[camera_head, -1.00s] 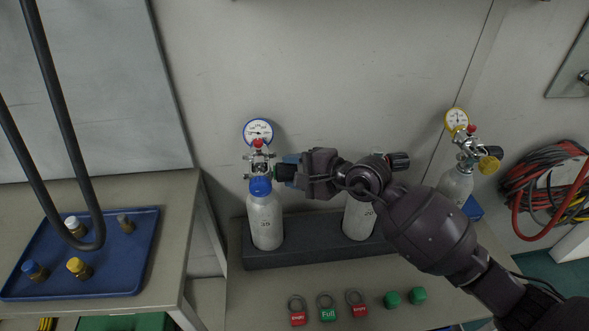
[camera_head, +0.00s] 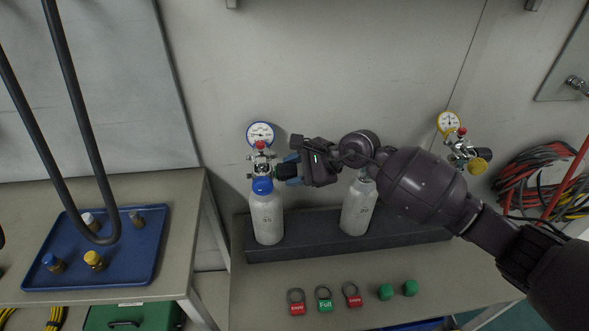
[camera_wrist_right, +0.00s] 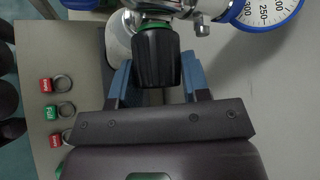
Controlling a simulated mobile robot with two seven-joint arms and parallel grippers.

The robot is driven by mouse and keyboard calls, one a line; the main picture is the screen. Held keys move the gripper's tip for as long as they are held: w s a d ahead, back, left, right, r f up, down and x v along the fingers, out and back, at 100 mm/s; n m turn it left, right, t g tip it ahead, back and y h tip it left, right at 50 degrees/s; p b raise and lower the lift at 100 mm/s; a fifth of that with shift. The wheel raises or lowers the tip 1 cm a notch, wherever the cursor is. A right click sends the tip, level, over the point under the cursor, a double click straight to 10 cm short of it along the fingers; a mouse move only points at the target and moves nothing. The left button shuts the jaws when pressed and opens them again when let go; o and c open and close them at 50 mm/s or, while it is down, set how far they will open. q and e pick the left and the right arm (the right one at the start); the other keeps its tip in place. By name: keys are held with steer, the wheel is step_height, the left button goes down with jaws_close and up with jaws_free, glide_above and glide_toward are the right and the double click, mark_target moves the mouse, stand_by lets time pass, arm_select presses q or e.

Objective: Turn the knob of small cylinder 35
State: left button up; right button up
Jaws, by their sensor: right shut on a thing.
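Small cylinder 35 (camera_head: 266,218), white with a blue collar, stands upright in the dark rack at the left, its label blurred now. Its valve (camera_head: 262,165) has a red cap and a blue-rimmed gauge (camera_head: 261,134). The black knob (camera_wrist_right: 157,58) with a green ring sticks out to the right of the valve, mostly hidden by my gripper in the head view. My right gripper (camera_head: 287,171) reaches it from the right. In the wrist view its blue fingers (camera_wrist_right: 157,80) lie on both sides of the knob, shut on it. My left gripper is out of view.
A second cylinder (camera_head: 357,205) stands close right, partly behind my right arm. A yellow gauge (camera_head: 451,123) marks another valve farther right. Tags (camera_head: 325,305) and green caps (camera_head: 410,288) lie in front of the rack (camera_head: 310,242). A blue tray (camera_head: 140,265) sits left.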

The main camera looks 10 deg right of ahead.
stand_by(0.3)
steer(key=o, duration=0.9)
steer(key=shift+o, duration=0.2)
steer(key=v, duration=1)
steer(key=shift+d+r, duration=0.3)
